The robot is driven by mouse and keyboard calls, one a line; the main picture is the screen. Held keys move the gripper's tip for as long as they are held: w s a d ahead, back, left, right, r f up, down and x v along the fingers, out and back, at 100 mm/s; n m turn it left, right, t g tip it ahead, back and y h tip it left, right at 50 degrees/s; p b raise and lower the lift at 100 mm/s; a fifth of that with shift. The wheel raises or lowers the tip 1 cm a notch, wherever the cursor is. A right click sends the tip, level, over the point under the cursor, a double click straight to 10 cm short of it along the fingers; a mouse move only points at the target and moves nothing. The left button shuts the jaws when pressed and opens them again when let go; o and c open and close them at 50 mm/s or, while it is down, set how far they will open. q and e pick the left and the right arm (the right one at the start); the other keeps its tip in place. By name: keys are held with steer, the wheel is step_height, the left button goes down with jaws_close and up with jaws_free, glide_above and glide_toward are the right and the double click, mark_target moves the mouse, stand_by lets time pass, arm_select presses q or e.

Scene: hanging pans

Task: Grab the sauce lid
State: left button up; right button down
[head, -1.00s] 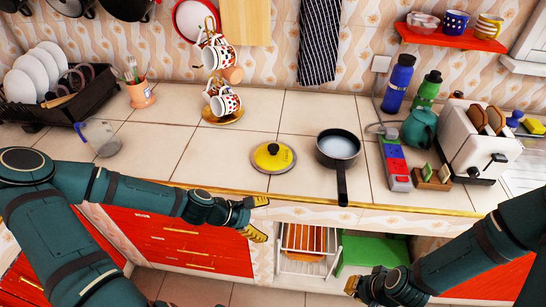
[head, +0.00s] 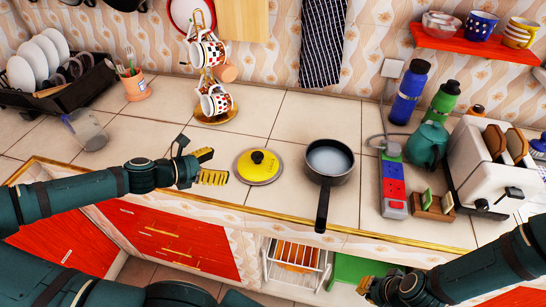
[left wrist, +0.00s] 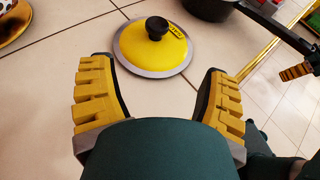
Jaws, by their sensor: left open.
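The sauce lid (head: 259,167) is a yellow disc with a grey rim and a black knob. It lies flat on the tiled counter, left of the saucepan (head: 329,158). My left gripper (head: 209,167) is open and empty just left of the lid, pointing at it. In the left wrist view the lid (left wrist: 140,48) lies ahead of the two spread fingers, apart from them, and its knob stands up. My right gripper (head: 368,287) is low at the right, in front of the counter; its fingers are too small and partly hidden to read.
A mug stand (head: 208,112) with patterned mugs stands behind the lid. The saucepan's handle points to the counter's front edge. A power strip (head: 394,183), a teal kettle (head: 427,145) and a toaster (head: 485,165) stand to the right. A clear jug (head: 86,129) is at the left.

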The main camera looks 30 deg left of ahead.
mark_target(253, 157)
arm_select(q)
steer(key=shift+w+d, duration=0.1)
steer(key=shift+w, duration=0.15)
steer(key=b+x, duration=0.2)
steer(key=x, duration=0.5)
steer(key=shift+w+d+f, duration=0.15)
steer(key=shift+w, duration=0.15)
steer(key=shift+b+x, duration=1.15)
steer(key=shift+x, duration=1.65)
steer(key=shift+w+r, duration=0.15)
steer(key=shift+r, duration=0.1)
jaws_close()
